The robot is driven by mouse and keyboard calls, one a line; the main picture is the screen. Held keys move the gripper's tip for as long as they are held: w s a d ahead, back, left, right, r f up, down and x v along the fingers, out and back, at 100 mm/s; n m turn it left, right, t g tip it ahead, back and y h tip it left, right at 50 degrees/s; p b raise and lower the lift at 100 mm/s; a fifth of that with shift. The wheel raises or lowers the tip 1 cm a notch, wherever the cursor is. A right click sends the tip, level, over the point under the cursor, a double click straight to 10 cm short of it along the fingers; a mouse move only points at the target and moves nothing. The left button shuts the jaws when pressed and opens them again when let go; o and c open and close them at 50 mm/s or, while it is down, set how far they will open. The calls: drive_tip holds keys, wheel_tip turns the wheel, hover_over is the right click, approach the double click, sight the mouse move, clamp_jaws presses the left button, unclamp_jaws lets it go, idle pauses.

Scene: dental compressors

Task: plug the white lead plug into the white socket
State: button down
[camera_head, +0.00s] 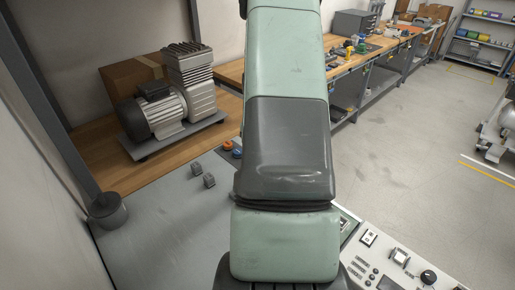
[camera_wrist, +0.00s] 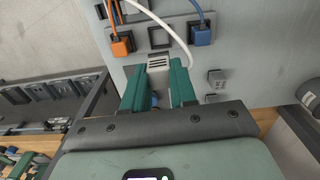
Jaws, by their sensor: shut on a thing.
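In the wrist view my gripper (camera_wrist: 159,80) has its two green fingers closed around a pale, ribbed block, which looks like the white lead plug (camera_wrist: 158,63). A white lead (camera_wrist: 172,28) loops from the top of the view down to the right finger, where its end is hidden. Just beyond the block is a dark, empty square opening (camera_wrist: 158,36) in the grey panel, between an orange plug and a blue plug. I cannot tell whether this is the white socket. The block appears just short of it. In the head view my arm hides the gripper and plug.
The orange plug (camera_wrist: 122,45) and blue plug (camera_wrist: 201,34) sit in the panel with their leads close to my fingers. A small grey block (camera_wrist: 216,79) is at right. A compressor (camera_head: 168,105) stands on the bench at left; a control panel (camera_head: 385,255) lies at lower right.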

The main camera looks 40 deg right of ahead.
idle(0.3)
drive_tip(key=s+d+f, duration=0.1)
drive_tip(key=s+d, duration=0.1)
drive_tip(key=s, duration=1.2)
drive_tip(key=s+d+f, duration=0.2)
drive_tip(key=s+d, duration=0.1)
drive_tip(key=s, duration=1.2)
drive_tip(key=shift+s+d+f, duration=0.15)
drive_tip(key=shift+d+f, duration=0.1)
drive_tip(key=shift+f, duration=0.05)
drive_tip(key=shift+f, duration=0.15)
drive_tip(key=shift+f, duration=1.75)
drive_tip(key=shift+f, duration=1)
drive_tip(key=c, duration=0.8)
unclamp_jaws()
